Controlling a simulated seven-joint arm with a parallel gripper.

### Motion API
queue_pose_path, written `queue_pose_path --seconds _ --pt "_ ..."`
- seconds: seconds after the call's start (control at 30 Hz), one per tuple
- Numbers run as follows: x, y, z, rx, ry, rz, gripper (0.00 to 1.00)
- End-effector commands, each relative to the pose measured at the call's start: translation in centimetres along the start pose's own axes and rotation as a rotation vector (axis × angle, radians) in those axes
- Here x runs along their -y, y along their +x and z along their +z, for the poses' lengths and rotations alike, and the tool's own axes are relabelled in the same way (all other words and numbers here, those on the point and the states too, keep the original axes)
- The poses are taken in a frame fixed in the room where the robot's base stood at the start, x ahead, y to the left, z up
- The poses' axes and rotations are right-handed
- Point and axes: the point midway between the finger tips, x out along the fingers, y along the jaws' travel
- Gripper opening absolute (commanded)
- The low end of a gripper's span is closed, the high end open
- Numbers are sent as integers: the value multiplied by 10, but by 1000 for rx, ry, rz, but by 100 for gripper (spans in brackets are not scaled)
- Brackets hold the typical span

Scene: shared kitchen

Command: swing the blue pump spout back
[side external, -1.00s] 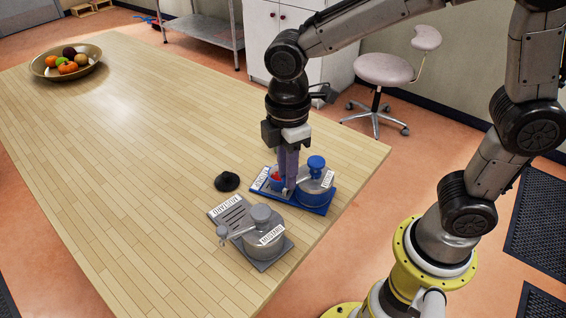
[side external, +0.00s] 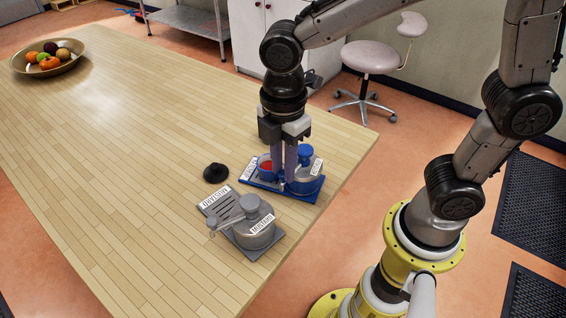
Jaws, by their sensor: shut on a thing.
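The blue pump stands on a blue tray (side external: 255,183). It has a grey drum body (side external: 309,185), a blue knob (side external: 305,151) on top and a white label. My gripper (side external: 286,185) points straight down at the left side of this drum. Its two purple fingers are shut on what seems to be the blue pump spout (side external: 291,187), mostly hidden between and behind them. A blue cup with red contents (side external: 266,165) is just left of the fingers, apart from them as far as I can see.
A grey pump (side external: 250,222) on its own tray stands in front, its spout pointing left. A black cone-shaped piece (side external: 215,172) lies left of the blue tray. A fruit bowl (side external: 47,63) is far left. The table's right edge is close behind the blue pump.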

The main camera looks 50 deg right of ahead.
Motion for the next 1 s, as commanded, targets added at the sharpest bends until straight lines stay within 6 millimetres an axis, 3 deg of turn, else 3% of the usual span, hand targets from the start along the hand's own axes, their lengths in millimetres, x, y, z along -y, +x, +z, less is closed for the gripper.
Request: queue_pose_path --seconds 0.07,0.1,0.23,0.53,0.67,1.0 --pt "0 -1 0 -1 0 2 0" --pt "0 -1 0 -1 0 2 31" --pt "0 -1 0 -1 1 1 54" --pt "0 -1 0 0 1 0 54" --pt "-1 -10 0 -2 1 2 54" --pt "-1 -78 -1 -4 1 6 54"
